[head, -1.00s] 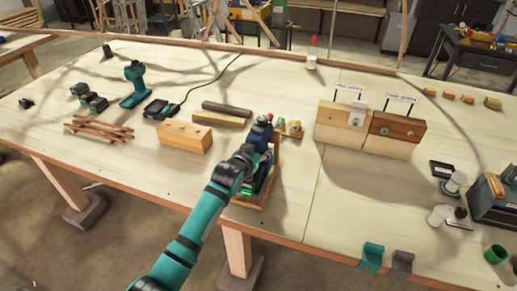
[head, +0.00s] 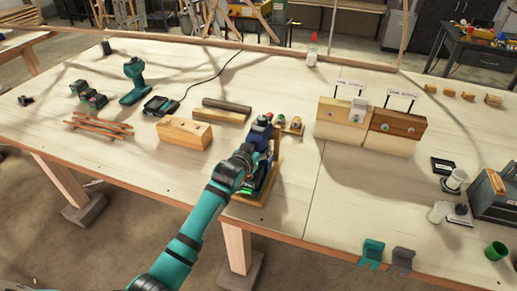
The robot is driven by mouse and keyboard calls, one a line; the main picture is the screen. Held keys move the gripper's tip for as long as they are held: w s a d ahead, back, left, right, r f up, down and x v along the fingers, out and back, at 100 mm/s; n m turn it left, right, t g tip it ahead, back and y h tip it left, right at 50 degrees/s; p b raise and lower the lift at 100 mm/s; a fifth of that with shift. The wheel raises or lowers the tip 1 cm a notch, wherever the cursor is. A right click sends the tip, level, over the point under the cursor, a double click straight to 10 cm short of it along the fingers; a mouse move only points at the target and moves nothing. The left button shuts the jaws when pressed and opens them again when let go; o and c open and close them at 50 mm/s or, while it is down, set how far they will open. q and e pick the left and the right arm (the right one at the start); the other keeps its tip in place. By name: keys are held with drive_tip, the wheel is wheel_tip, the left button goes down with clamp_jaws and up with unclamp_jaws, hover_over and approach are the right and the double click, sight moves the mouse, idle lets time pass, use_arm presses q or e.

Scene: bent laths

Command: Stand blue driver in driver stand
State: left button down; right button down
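The blue driver (head: 259,132) is upright at the wooden driver stand (head: 272,178), near the front edge of the table. Its lower part shows dark blue with a green patch at the base, partly hidden by my arm. My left gripper (head: 250,156) is at the driver's near side, around the height of its handle. The fingers are hidden behind the wrist and the driver, so I cannot see whether they grip it. I also cannot tell whether the driver is fully seated in the stand. My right gripper is out of view.
A teal driver (head: 135,82) stands at the back left by a black charger (head: 161,106).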

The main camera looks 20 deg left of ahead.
use_arm(q)
drive_tip(key=shift+f+b, duration=0.55)
drive_tip(key=shift+f, duration=0.05)
idle(1.0)
